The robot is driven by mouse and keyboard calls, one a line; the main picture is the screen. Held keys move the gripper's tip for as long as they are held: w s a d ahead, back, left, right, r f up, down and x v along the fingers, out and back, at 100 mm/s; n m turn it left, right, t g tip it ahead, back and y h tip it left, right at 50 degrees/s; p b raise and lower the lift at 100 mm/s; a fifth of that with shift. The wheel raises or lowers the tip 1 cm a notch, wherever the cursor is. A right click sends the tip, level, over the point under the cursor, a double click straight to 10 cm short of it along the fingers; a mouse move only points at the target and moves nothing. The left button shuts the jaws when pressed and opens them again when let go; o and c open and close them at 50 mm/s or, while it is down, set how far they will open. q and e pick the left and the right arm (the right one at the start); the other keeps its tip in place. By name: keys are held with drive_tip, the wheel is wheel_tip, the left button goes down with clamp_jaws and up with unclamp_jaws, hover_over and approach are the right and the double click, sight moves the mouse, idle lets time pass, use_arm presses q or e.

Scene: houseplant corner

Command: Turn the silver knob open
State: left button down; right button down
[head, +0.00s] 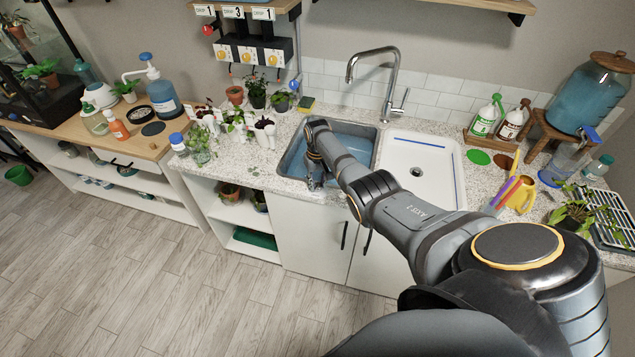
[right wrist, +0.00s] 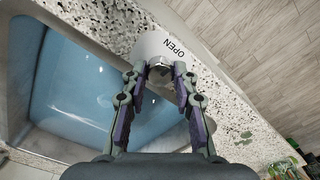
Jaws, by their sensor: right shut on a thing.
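The silver knob (right wrist: 159,63) shows in the right wrist view, between the fingertips of my right gripper (right wrist: 158,73). The gripper is shut on it. The knob sits on a round white plate (right wrist: 150,44) marked "OPEN", on the speckled counter beside the basin of blue water. In the head view my right gripper (head: 316,182) is low at the front edge of the left basin (head: 350,140), and it hides the knob there. How far the knob is turned I cannot tell. My left gripper is in neither view.
The chrome faucet (head: 390,85) stands behind the basins. The white right basin (head: 415,190) looks empty, with a blue strip across it. Small potted plants (head: 264,125) stand left of the sink. A yellow watering can (head: 521,195) and a water dispenser (head: 592,95) stand at the right.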

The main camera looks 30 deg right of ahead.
sight(318, 185)
drive_tip(key=shift+n, duration=0.6)
drive_tip(key=c, duration=1)
unclamp_jaws()
drive_tip(key=shift+c, duration=0.2)
wheel_tip(318, 185, up, 12)
